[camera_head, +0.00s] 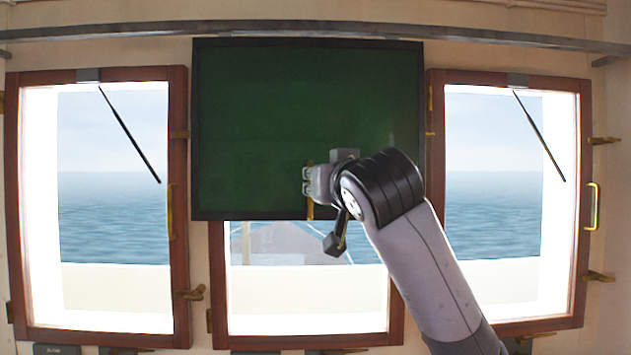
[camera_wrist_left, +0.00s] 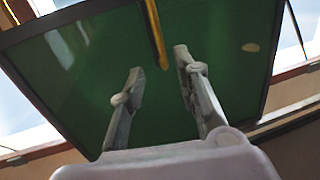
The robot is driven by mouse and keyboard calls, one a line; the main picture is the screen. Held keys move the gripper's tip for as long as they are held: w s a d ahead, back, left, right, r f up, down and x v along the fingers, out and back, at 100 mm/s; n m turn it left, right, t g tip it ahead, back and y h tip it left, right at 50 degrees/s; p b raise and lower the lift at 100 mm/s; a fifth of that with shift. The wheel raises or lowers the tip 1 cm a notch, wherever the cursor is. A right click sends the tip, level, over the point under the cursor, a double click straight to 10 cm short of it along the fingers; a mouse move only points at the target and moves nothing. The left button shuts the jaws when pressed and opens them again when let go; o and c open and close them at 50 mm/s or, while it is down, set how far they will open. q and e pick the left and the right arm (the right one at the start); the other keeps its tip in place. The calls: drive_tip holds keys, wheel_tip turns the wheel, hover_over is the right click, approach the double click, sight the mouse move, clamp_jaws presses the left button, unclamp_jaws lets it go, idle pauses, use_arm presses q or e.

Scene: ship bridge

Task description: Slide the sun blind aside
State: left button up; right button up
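The sun blind (camera_head: 270,110) is a dark green panel with a black frame. It hangs from the rail over the upper part of the middle window, and also fills much of the left wrist view (camera_wrist_left: 220,80). A brass handle (camera_head: 310,211) stands upright near its lower edge. My left gripper (camera_head: 308,181) is at this handle, its arm reaching up from the lower right. In the left wrist view my left gripper (camera_wrist_left: 158,62) has its two fingers apart, with the handle's end (camera_wrist_left: 158,45) between or just beyond the tips; contact cannot be told. My right gripper is not in view.
A grey metal rail (camera_head: 480,35) runs along the top of the wall. Wood-framed windows stand left (camera_head: 110,220) and right (camera_head: 500,220) of the blind, with brass latches on the frames. The lower middle window (camera_head: 300,290) is uncovered.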

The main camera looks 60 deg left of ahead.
use_arm(q)
drive_tip(key=shift+s+d, duration=0.2)
drive_tip(key=shift+d, duration=0.55)
drive_tip(key=shift+s+d, duration=0.15)
drive_tip(key=shift+d, duration=0.55)
